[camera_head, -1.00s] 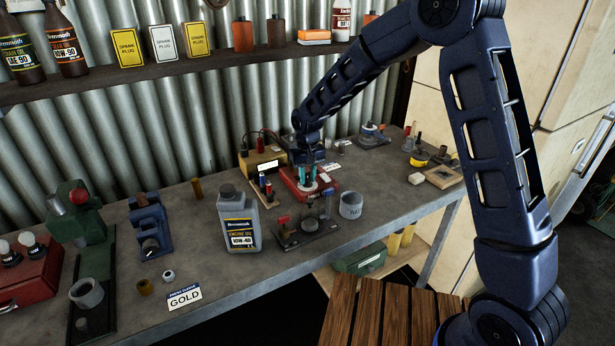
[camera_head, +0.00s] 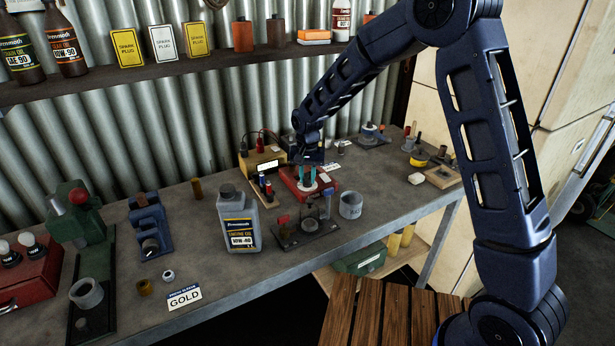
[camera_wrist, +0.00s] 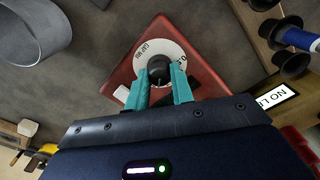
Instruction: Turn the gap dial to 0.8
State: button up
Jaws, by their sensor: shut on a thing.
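The gap dial is a black knob (camera_wrist: 159,70) on a round white scale plate (camera_wrist: 150,52) marked "GAP MM". It sits on a red box (camera_wrist: 197,62), which also shows on the bench in the head view (camera_head: 325,186). My gripper (camera_wrist: 160,84) has teal fingers shut on the knob, one finger on each side of it. In the head view my gripper (camera_head: 307,178) points down at the red box. Most of the scale numbers are hidden or too small to read, so I cannot tell the dial's setting.
A grey cup (camera_head: 351,205) and a dark fixture (camera_head: 305,232) stand in front of the red box. An engine oil can (camera_head: 239,222) stands to the left. A meter box (camera_head: 264,161) with a lit display is behind left.

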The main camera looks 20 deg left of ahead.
aim_at(307, 178)
jog(key=o, duration=1)
notch_tip(307, 178, up, 11)
jog(key=shift+f, duration=0.1)
